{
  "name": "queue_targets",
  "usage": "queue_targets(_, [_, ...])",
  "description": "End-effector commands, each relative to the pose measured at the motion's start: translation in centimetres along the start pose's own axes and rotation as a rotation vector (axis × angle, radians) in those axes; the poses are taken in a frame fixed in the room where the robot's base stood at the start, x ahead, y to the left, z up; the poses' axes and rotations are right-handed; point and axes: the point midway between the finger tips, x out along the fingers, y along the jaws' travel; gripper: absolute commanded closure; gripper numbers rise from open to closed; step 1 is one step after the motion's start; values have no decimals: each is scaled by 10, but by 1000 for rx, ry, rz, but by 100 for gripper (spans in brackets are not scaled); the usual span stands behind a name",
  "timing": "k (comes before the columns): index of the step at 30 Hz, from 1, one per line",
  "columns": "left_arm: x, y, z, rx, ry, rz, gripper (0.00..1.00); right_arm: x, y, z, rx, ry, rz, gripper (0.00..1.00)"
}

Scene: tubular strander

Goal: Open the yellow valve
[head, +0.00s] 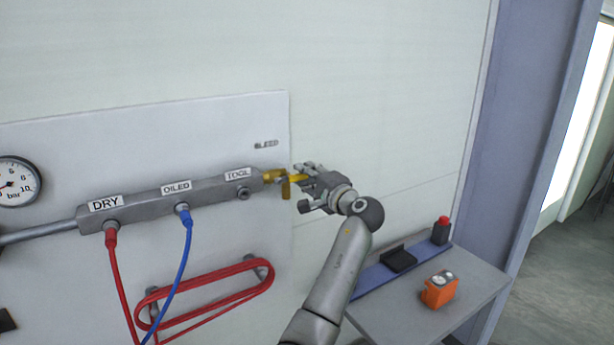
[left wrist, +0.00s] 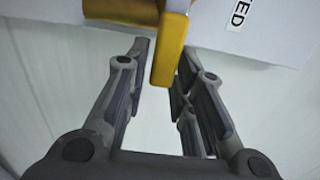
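The yellow valve (head: 273,176) sits at the right end of the grey manifold bar (head: 205,190) on the wall panel, with part of its yellow handle hanging down. My right gripper is not in view.
A red hose (head: 121,285) and a blue hose (head: 183,245) hang from the bar, left of the valve. A coiled red hose (head: 205,293) hangs below. A grey side table (head: 470,290) at lower right carries an orange device (head: 439,290) and a red-topped item (head: 441,231).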

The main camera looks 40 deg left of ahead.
Motion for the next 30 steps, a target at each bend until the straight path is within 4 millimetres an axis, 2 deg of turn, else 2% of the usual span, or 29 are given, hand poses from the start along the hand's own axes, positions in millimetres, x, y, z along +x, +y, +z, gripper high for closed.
queue_targets(2, [0, 0, 0, -1, 0, 1, 62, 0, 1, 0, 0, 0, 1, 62])
queue_targets(11, [-1, 1, 0, -3, -1, 2, 62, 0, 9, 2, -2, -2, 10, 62])
queue_targets(14, [-6, 1, 0, -3, 1, 2, 62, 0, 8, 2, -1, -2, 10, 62])
queue_targets(17, [-20, 2, -1, -2, 2, 2, 62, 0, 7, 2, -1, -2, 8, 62])
queue_targets(24, [-72, 2, -1, -3, 3, 4, 62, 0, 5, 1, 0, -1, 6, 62])
queue_targets(30, [-106, 1, -1, -2, 1, 3, 62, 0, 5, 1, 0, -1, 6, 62])
